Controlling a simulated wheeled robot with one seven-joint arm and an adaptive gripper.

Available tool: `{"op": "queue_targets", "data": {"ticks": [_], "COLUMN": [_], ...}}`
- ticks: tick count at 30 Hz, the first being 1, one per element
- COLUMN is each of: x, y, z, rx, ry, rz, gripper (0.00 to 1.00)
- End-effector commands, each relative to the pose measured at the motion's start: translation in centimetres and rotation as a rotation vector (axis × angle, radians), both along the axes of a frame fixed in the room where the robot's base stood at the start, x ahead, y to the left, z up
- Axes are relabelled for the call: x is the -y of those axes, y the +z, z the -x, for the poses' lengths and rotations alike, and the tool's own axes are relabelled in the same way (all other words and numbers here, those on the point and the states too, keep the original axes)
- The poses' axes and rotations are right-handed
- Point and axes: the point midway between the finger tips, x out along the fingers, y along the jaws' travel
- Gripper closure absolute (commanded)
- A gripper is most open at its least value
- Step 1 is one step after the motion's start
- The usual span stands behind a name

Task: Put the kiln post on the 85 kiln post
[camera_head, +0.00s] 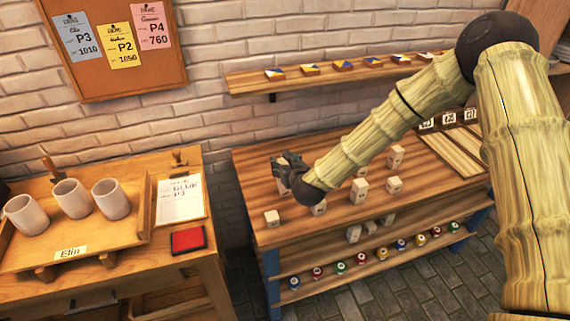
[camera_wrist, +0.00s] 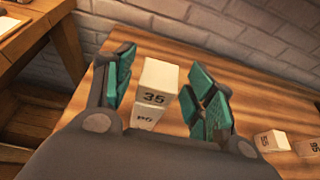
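My gripper (camera_wrist: 158,66) is open, with green-padded fingers on either side of a pale kiln post (camera_wrist: 158,76) marked 35. I see space beside the post and cannot confirm contact. Below the 35 is a second marked face (camera_wrist: 146,116), whose label is hard to read; the post seems to stand on another block. In the head view my gripper (camera_head: 287,172) is over the left part of the wooden bench. Two more posts stand at the right of the wrist view: one (camera_wrist: 270,140) perhaps marked 55, and one (camera_wrist: 307,147) at the edge, perhaps marked 85.
Pale blocks stand on the bench: one at the front left (camera_head: 272,218), others farther right (camera_head: 394,185). A side table (camera_head: 110,285) with cups (camera_head: 72,199) stands left, across a gap.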

Motion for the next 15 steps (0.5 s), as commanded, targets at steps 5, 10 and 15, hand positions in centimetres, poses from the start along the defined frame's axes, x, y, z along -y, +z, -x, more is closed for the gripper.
{"op": "queue_targets", "data": {"ticks": [5, 10, 15], "x": [0.0, 0.0, 0.5], "y": [0.0, 0.3, 0.6], "z": [0.0, 0.0, 1.3], "rx": [0.0, 0.0, -0.002], "ry": [0.0, 0.0, -0.001], "rz": [0.0, 0.001, -0.002], "gripper": [0.43, 0.43, 0.43]}}
